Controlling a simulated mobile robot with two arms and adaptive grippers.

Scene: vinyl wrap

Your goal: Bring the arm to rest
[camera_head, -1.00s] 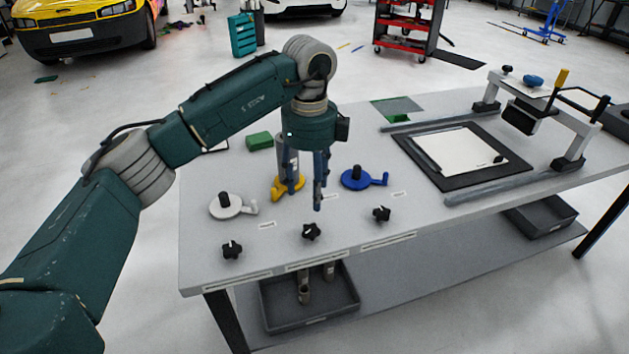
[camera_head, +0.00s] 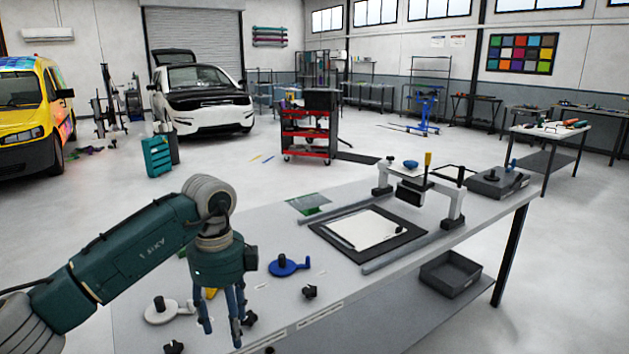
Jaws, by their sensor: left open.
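My left gripper (camera_head: 222,318) points down over the near left part of the grey workbench (camera_head: 360,290). Its fingers are spread and no object shows between them. A yellow-handled piece (camera_head: 210,293) is mostly hidden behind the fingers. A white round piece with a black knob (camera_head: 160,312) lies left of the gripper. A blue one (camera_head: 285,266) lies to its right. Whether the fingers touch the bench cannot be told. My right gripper is out of view.
A red tool cart (camera_head: 308,130) and vehicles stand behind on open floor.

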